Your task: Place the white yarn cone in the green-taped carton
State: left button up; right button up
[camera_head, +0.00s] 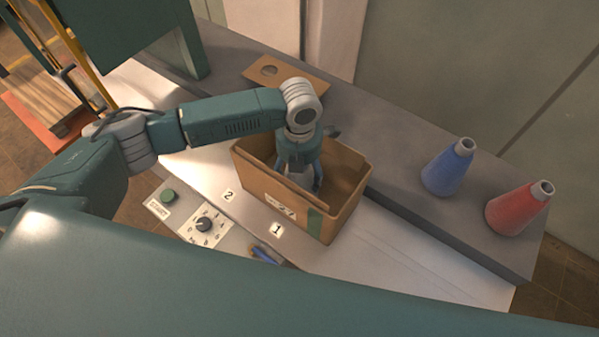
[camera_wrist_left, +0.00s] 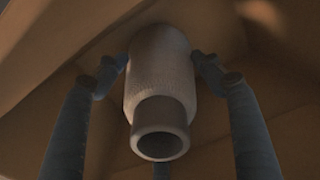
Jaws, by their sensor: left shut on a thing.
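The green-taped carton (camera_head: 271,197) is an open cardboard box with a green tape strip near its right front corner. It stands on the white counter in the head view. My left gripper (camera_head: 303,182) points down inside the carton. In the left wrist view, my left gripper (camera_wrist_left: 160,80) has its fingers closed around the white yarn cone (camera_wrist_left: 160,85), which shows its hollow tube end toward the camera. Brown cardboard surrounds the cone there. In the head view the cone is mostly hidden by the fingers and carton walls. My right gripper is not in view.
A blue cone (camera_head: 446,170) and a red cone (camera_head: 517,209) stand on the grey ledge (camera_head: 408,150) at the right. A flat cardboard piece with a hole (camera_head: 270,71) lies behind the carton.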

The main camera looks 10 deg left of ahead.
pick_arm(q)
jog(key=shift+f, duration=0.15)
jog(key=o, duration=1.5)
notch_tip(320, 180, up, 12)
jog(key=b, duration=0.2)
